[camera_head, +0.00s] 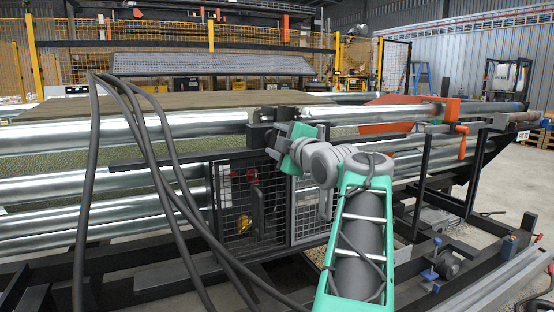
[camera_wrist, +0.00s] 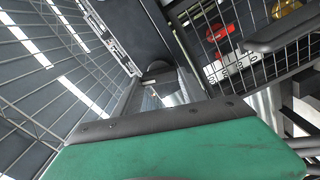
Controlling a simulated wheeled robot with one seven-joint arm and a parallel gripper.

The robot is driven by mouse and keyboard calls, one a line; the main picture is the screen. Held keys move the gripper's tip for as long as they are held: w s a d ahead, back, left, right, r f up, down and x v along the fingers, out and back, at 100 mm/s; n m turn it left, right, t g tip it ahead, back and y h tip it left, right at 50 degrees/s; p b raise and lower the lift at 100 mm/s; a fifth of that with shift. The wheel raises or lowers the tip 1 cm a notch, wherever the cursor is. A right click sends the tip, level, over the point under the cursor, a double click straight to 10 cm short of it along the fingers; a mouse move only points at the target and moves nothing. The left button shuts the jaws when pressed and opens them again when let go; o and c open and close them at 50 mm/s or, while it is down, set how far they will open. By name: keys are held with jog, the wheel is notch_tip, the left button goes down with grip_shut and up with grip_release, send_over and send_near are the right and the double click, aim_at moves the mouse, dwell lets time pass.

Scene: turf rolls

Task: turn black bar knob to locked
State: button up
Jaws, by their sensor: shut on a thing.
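My gripper (camera_head: 280,142), green and grey, reaches to dark fittings at the top of the mesh doors, near their middle. It is shut on a dark part there, which I take to be the black bar knob; the grip is mostly hidden in the head view. In the wrist view, a dark rounded piece (camera_wrist: 158,69) shows just beyond my gripper's green body, and I cannot tell whether it is the knob. The knob's angle and any locked mark cannot be made out.
An upright black bar handle (camera_head: 258,212) stands in front of the left mesh door (camera_head: 229,195); red and yellow parts show behind the mesh. Thick dark cables (camera_head: 160,170) hang at the left. Shiny metal rollers (camera_head: 125,132) run alongside, and an orange-handled lever (camera_head: 462,142) is at the right.

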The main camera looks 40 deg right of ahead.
jog(key=shift+f+n+b, duration=0.15)
jog(key=shift+n+b, duration=1.7)
jog(key=shift+n, duration=0.05)
jog(key=o, duration=1.4)
jog(key=shift+c, duration=0.2)
jog(key=v, duration=0.7)
jog(key=shift+s+p, duration=0.35)
jog(key=shift+p, duration=0.1)
jog(key=shift+a, duration=0.15)
